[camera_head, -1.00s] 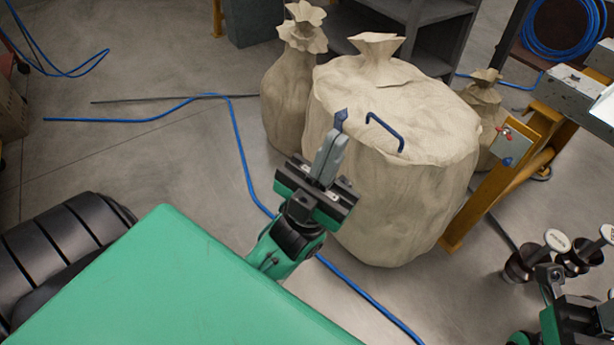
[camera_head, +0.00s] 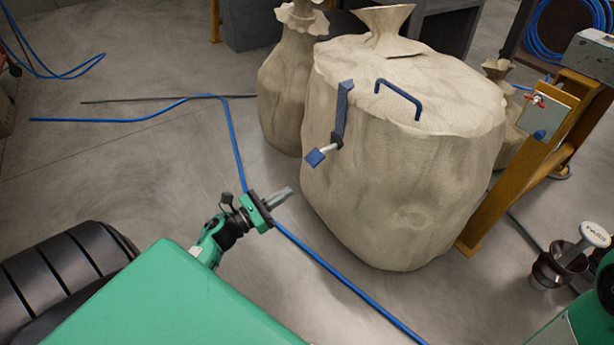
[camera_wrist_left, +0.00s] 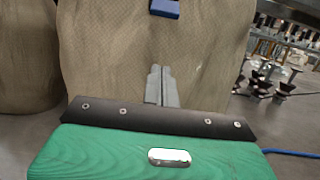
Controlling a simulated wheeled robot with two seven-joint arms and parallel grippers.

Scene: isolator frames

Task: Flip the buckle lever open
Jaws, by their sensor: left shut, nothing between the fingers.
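The buckle lever (camera_head: 326,152) is on the left side of the large beige sack (camera_head: 400,200), below a blue strap (camera_head: 344,105). It has a blue square end and a pale rod and sticks out down and to the left. My left gripper (camera_head: 284,196) is shut and empty, below and left of the lever, apart from it and the sack. In the left wrist view the closed fingers (camera_wrist_left: 160,84) point at the sack, and a blue piece (camera_wrist_left: 165,8) shows at the top edge.
A blue handle (camera_head: 400,98) stands on top of the sack. Smaller sacks (camera_head: 288,85) stand behind it. A blue hose (camera_head: 340,275) runs over the floor under my left gripper. A yellow frame (camera_head: 530,175) stands at the right.

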